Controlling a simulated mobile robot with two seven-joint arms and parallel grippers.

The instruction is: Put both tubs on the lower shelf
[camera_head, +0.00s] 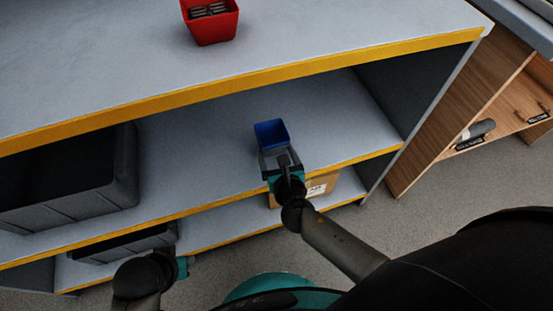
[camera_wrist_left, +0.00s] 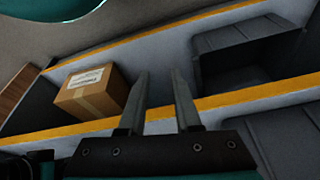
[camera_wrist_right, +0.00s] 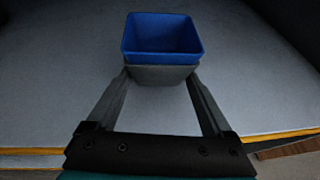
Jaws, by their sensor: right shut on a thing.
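A blue tub (camera_head: 271,133) is upright at the middle shelf level, near its right end. My right gripper (camera_head: 279,160) is shut on its near side; the right wrist view shows the blue tub (camera_wrist_right: 161,36) at the fingertips, its inside looking empty. I cannot tell whether its base touches the shelf. A red tub (camera_head: 210,24) with several dark items inside stands on the top surface. My left gripper (camera_head: 182,268) is low in front of the shelves; in the left wrist view its fingers (camera_wrist_left: 162,75) are apart with nothing between them.
A large dark crate (camera_head: 124,183) fills the left of the middle shelf (camera_head: 205,165). On the bottom shelf (camera_head: 225,226) are a dark crate (camera_head: 120,246) and a cardboard box (camera_wrist_left: 92,93). Yellow edges front the shelves. A wooden unit (camera_head: 440,130) stands at the right.

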